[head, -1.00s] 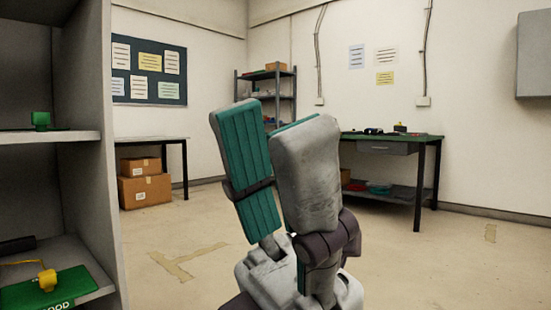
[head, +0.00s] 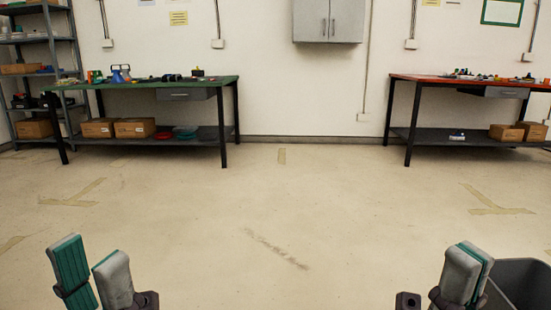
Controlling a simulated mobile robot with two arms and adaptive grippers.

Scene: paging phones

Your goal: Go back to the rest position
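My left gripper (head: 92,266) is at the lower left of the head view. Its two grey fingers with teal ribbed pads point up and stand apart, with nothing between them. My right gripper (head: 466,268) is at the lower right, fingers up. I see a grey finger with a teal pad edge. Its fingers overlap from this angle, so its opening does not show. No object shows in it.
A grey bin (head: 530,270) stands beside my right gripper. A green-topped bench (head: 140,84) is at the back left, a red-topped bench (head: 470,80) at the back right. Metal shelves (head: 38,40) stand far left. The floor (head: 270,215) between is clear.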

